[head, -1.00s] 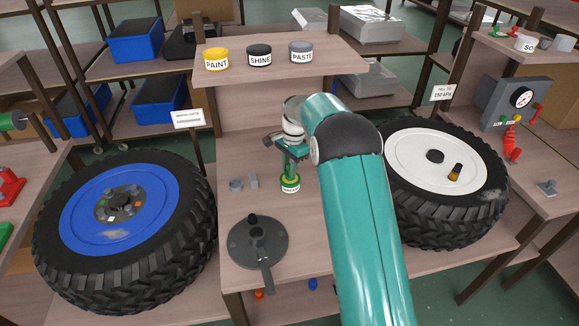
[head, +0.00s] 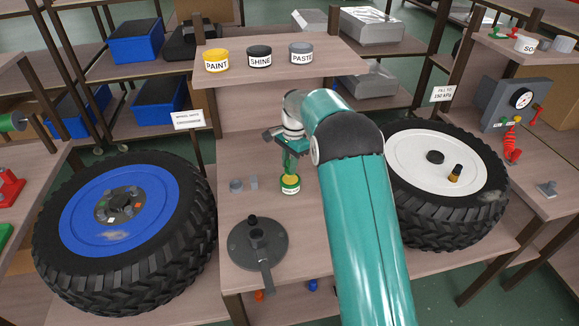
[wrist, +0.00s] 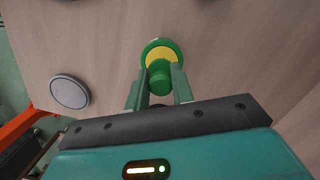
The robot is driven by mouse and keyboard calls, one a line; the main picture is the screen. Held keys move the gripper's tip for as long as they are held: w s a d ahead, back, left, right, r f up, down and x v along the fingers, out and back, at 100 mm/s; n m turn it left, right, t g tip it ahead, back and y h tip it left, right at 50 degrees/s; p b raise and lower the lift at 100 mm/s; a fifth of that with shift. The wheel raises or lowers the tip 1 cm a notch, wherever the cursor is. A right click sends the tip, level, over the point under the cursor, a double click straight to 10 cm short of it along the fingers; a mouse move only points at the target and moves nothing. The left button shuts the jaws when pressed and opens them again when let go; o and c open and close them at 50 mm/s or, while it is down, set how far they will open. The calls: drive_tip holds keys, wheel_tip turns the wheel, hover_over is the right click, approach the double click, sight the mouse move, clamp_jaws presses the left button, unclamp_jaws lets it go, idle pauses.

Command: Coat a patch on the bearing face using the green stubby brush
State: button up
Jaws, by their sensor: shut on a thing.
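My gripper (head: 290,158) is shut on the green stubby brush (wrist: 160,82) and points down over the middle bench. Right under it stands a small green tin (head: 290,188) with yellow contents; it also shows in the wrist view (wrist: 148,48). The brush lines up over the tin; I cannot tell whether its tip touches the contents. A dark grey round plate (head: 240,250) with an upright hub and a flat handle lies nearer on the bench. It may carry the bearing face, but no label shows this.
A blue-rimmed wheel (head: 75,225) lies at left, a white-rimmed wheel (head: 410,150) at right. A shelf above the bench holds the paint (head: 216,60), shine (head: 259,57) and paste (head: 301,54) tins.

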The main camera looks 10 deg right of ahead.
sight(288, 162)
drive_tip(key=shift+r, duration=2.35)
drive_tip(key=shift+s, duration=0.1)
